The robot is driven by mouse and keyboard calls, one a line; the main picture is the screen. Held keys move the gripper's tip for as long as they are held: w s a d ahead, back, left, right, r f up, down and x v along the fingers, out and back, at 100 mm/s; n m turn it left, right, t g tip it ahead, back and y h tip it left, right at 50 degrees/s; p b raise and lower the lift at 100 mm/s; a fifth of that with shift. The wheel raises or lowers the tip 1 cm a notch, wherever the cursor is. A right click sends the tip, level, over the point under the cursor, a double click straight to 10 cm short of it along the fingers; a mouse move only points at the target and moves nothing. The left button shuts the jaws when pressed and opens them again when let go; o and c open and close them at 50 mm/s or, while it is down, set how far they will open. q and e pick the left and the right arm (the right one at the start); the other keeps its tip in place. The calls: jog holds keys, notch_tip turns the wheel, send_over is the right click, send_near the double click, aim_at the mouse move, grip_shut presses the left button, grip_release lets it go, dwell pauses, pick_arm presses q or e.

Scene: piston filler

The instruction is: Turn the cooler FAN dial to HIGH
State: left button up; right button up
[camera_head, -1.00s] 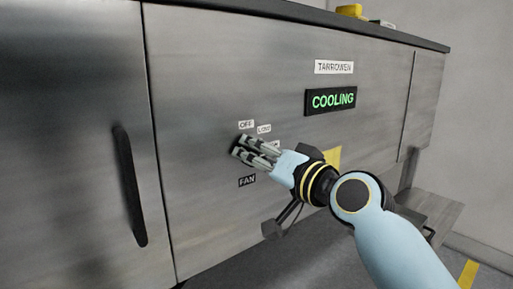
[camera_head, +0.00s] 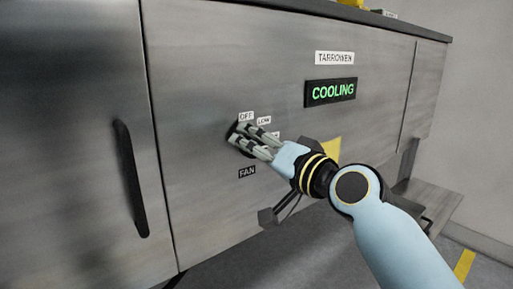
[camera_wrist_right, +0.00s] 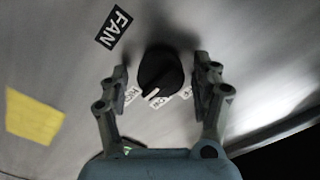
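The black round FAN dial (camera_wrist_right: 160,70) sits on the steel cooler panel. Its white pointer mark points mostly downward in the wrist view, close to the middle of three small white labels. In the head view, OFF (camera_head: 246,116) and LOW (camera_head: 264,120) are readable; the third label is mostly hidden behind the fingers. The black FAN label (camera_head: 247,173) is below the dial, and it also shows in the wrist view (camera_wrist_right: 114,27). My right gripper (camera_head: 239,133) is at the dial, its fingers open on either side of it with visible gaps. My left gripper is out of view.
A lit COOLING display (camera_head: 331,92) and a TARROWEN plate (camera_head: 334,58) are on the panel's right. A yellow square (camera_wrist_right: 34,116) lies to one side of the dial. A door with a black handle (camera_head: 131,179) is at the left.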

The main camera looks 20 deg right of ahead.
jog(key=v, duration=1.2)
jog(key=shift+r, duration=0.1)
